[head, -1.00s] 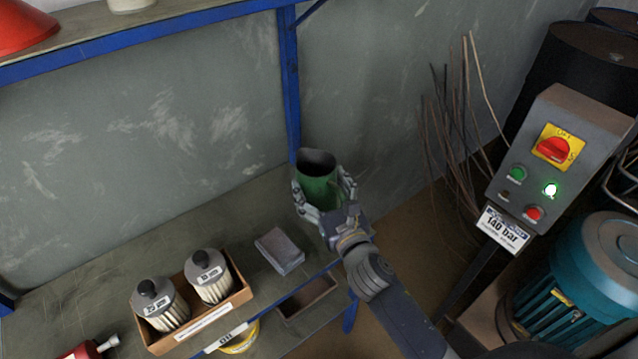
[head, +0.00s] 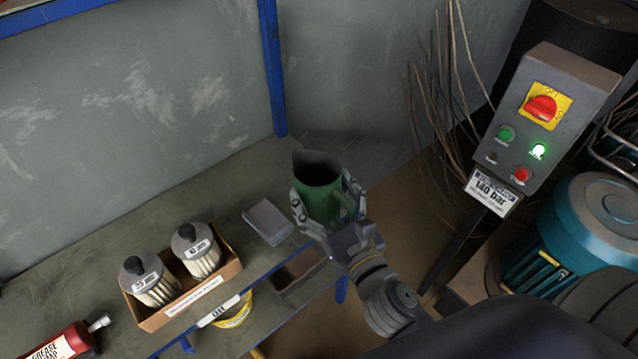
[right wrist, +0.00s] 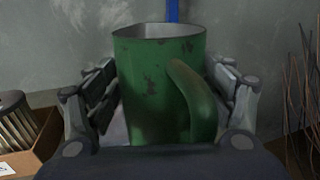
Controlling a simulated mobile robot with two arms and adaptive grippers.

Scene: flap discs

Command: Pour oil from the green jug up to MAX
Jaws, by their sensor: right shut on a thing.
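The green jug (head: 322,199) is upright between the fingers of my right gripper (head: 328,205), at the right end of the bench in the head view. The fingers close on it from both sides. In the right wrist view the jug (right wrist: 150,85) shows chipped green paint, with its handle towards the camera and my gripper (right wrist: 158,105) around it. Its inside is dark in the head view, and I cannot see the oil level. I cannot make out a MAX mark. My left gripper is not in view.
A box (head: 146,323) with two filters stands on the bench (head: 60,270), left of a grey block (head: 268,221). A red grease bottle (head: 62,343) lies at the lower left. A control box (head: 562,90) and a teal motor (head: 595,215) stand at the right.

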